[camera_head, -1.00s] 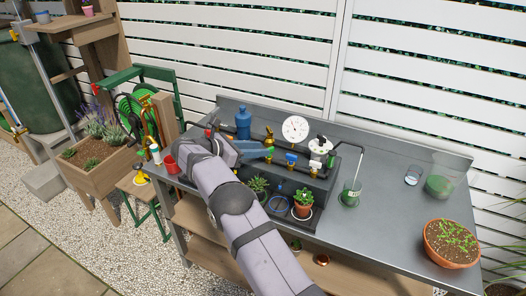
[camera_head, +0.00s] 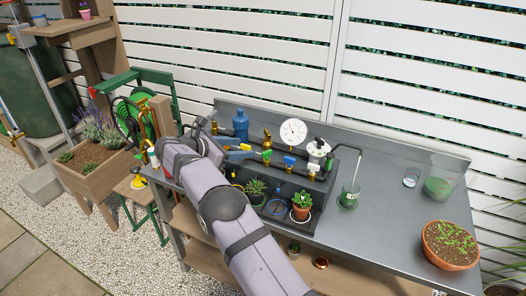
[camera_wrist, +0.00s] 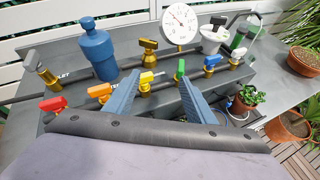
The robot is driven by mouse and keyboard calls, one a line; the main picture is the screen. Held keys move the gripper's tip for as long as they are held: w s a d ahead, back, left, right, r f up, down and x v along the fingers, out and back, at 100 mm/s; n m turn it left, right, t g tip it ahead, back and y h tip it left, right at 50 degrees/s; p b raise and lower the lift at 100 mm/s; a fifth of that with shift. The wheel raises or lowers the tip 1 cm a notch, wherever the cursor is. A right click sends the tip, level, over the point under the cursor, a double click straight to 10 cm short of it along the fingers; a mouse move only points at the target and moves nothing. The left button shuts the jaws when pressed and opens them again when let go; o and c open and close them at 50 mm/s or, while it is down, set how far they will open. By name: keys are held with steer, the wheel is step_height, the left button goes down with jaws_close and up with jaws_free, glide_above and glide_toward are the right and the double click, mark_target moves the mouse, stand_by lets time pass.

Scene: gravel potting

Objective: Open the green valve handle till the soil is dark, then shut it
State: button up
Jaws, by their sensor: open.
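The green valve handle (camera_wrist: 180,70) stands on a brass valve on the dark pipe manifold. In the wrist view it shows just beyond the tip of my right-hand finger. It also shows in the head view (camera_head: 267,154), small, to the right of my fingertips. My gripper (camera_wrist: 159,80) is open, with its two blue fingers apart and nothing visible between them but the manifold behind. It also shows in the head view (camera_head: 246,152). A small succulent pot (camera_head: 301,211) and a darker plant (camera_head: 256,188) stand below the valves; their soil is mostly hidden by leaves.
Red (camera_wrist: 53,103), orange (camera_wrist: 99,90), yellow (camera_wrist: 147,78) and blue (camera_wrist: 212,60) handles line the same manifold. A blue bottle (camera_wrist: 97,52), round gauge (camera_wrist: 179,24) and white-topped fitting (camera_head: 318,150) stand behind.

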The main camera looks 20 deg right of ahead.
steer(key=w+a+r+t+y+p, duration=0.2)
steer(key=w+a+t+y, duration=0.25)
steer(key=w, duration=0.35)
steer(key=m+t+y+p, duration=0.4)
steer(key=m+y+p, duration=0.65)
steer(key=m, duration=0.75)
glide_toward(267, 151)
steer(key=shift+w+b, duration=0.35)
steer(key=shift+b, duration=0.1)
steer(key=shift+p+x, duration=1.4)
steer(key=shift+x, duration=2.3)
steer(key=shift+a+f, duration=0.1)
